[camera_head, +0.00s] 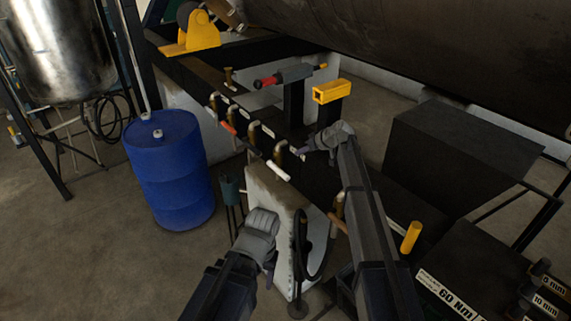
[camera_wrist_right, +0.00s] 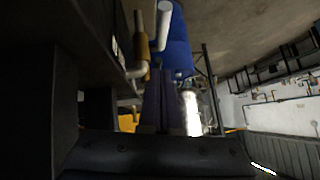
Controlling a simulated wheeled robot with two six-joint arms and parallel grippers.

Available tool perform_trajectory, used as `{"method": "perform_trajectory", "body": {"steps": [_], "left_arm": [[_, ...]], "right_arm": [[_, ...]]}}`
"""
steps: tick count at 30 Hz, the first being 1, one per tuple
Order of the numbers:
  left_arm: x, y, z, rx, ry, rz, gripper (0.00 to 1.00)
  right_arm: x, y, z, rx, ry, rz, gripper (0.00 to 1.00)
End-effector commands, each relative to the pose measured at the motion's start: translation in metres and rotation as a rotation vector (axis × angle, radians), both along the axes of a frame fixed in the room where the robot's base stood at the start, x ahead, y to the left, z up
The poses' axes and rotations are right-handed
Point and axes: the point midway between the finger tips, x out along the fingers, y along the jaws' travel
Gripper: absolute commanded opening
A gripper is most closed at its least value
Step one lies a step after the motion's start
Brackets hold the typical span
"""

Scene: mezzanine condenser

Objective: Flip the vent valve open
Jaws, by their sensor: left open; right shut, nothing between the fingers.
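A row of brass valves runs along the dark frame in the head view; I cannot read which is the vent valve. The valve with a white lever (camera_head: 279,171) is closest to my right gripper (camera_head: 309,147). That white lever (camera_wrist_right: 165,27) and a brass valve body (camera_wrist_right: 142,48) also show in the right wrist view, beyond the fingertips. My right gripper is shut and empty, just right of that valve and apart from it. An orange-red lever (camera_head: 230,128) sits further up the row. My left gripper (camera_head: 265,232) is open and empty, low in front of a pale panel.
A blue drum (camera_head: 170,170) stands left of the row. The pale panel (camera_head: 280,205) with a black hose stands below the valves. A yellow block (camera_head: 331,91) and a red-handled tool (camera_head: 270,81) rise behind. A dark box (camera_head: 450,150) fills the right.

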Motion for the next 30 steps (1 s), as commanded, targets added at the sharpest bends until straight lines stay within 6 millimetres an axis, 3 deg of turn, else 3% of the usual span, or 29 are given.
{"method": "perform_trajectory", "body": {"steps": [14, 30], "left_arm": [[0.0, 0.0, -0.013, 0.0, -0.001, 0.001, 0.6], [0.001, 0.0, -0.082, 0.0, -0.002, -0.001, 0.6]], "right_arm": [[0.007, 0.008, -0.013, -0.001, 0.002, 0.001, 0.0], [0.051, 0.056, -0.082, -0.001, 0.002, 0.0, 0.0]]}}
